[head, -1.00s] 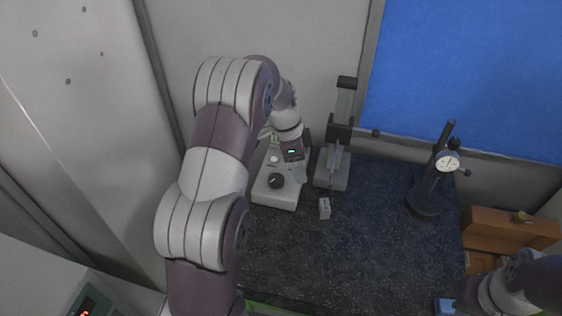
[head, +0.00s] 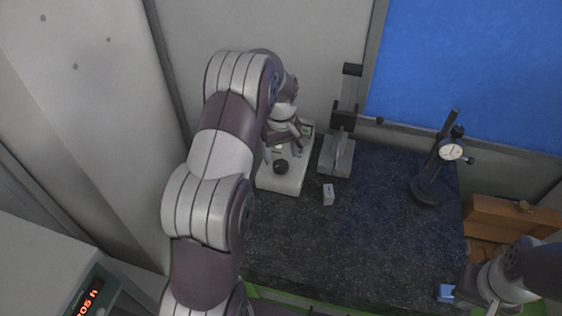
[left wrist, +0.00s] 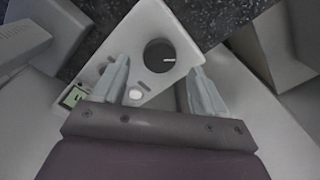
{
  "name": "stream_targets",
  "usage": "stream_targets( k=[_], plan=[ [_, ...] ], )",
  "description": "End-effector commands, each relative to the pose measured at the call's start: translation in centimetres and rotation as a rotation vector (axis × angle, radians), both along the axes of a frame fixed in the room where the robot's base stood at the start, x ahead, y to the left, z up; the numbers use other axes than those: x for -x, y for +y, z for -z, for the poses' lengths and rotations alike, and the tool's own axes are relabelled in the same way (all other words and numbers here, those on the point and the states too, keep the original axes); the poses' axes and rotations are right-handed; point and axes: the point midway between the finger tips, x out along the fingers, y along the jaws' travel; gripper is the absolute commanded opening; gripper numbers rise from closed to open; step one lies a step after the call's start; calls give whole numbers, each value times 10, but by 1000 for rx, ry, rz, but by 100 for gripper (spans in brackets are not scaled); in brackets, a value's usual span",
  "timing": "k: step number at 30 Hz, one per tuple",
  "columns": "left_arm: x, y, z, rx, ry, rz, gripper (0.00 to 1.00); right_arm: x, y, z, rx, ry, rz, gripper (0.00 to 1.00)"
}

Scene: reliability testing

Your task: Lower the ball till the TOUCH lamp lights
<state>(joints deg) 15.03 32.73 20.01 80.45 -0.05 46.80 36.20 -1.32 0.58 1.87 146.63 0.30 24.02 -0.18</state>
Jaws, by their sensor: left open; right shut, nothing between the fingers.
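A pale control box (head: 283,184) stands at the left of the dark worktop, with a black knob (head: 281,166) on top. In the left wrist view the knob (left wrist: 160,53) has a white pointer line, and the box also bears a white round spot (left wrist: 135,94) and a small green panel (left wrist: 72,97). My left gripper (head: 282,150) is open above the box, its fingers (left wrist: 161,80) spread on either side of the panel near the knob. I cannot make out the ball or a lamp labelled TOUCH. My right gripper (head: 470,290) is at the lower right, shut and empty.
A grey stand with a black clamp (head: 341,121) is right of the box. A small pale block (head: 328,194) lies before it. A dial gauge on a black stand (head: 429,188), a wooden case (head: 508,222) and a blue object (head: 446,293) are further right. Mid-worktop is clear.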

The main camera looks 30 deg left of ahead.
Motion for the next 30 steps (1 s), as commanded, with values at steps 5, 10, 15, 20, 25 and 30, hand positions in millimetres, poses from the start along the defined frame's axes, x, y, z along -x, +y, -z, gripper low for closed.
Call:
stream_targets(
  k=[5, 10, 15, 20, 25, 30],
  plan=[
    [0, 0, 25, 1, 2, 1, 73, 0, 0, -22, 0, 2, 0, 0],
    [0, 0, 38, 1, -1, 1, 73, 1, 0, -23, 0, 2, 0, 0],
    [0, 0, 39, 1, -1, 1, 73, 1, 0, -22, 0, 2, 0, 0],
    [0, 0, 39, 1, -1, 1, 27, 1, 0, -22, 0, 2, 0, 0],
    [0, 0, 39, 1, -1, 0, 16, 1, 0, -22, 0, 2, 0, 0],
    [0, 0, 39, 0, -1, -24, 16, 1, 0, -19, 0, 2, 0, 0]
  ],
)
